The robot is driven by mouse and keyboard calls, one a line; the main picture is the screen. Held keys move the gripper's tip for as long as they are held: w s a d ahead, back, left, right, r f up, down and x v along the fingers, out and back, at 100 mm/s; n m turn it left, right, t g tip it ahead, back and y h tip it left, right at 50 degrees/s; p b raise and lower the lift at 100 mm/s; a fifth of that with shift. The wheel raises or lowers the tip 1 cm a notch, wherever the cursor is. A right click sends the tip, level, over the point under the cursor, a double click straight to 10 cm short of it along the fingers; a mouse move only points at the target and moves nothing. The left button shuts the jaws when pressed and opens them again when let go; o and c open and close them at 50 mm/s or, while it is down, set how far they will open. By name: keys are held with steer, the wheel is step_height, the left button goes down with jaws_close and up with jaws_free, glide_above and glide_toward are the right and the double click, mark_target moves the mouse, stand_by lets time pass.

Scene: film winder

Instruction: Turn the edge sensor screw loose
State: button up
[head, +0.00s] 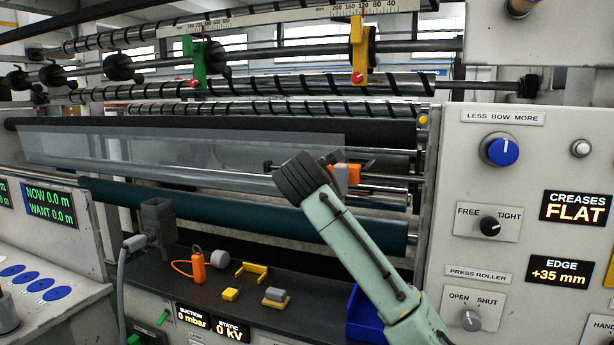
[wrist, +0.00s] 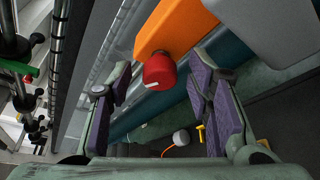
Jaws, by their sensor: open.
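The edge sensor shows in the wrist view as an orange arm (wrist: 172,28) and a grey block (wrist: 268,28). A red screw knob (wrist: 158,72) with a white mark sits under the orange part. My gripper (wrist: 160,84) is open, with one purple-padded finger on each side of the knob in the picture. I see no finger touching it, and cannot tell the depth between them. In the head view my gripper (head: 322,164) is beside the orange sensor part (head: 353,175) and its grey block (head: 340,180). The red knob is hidden there.
Rollers and the clear film web (head: 180,155) lie behind my gripper. The dark shelf (head: 225,315) below holds an orange corded tool (head: 198,267), yellow pieces and a blue bin (head: 366,318). The right panel reads EDGE +35 mm (head: 559,272).

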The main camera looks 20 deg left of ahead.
steer(key=v, duration=1.2)
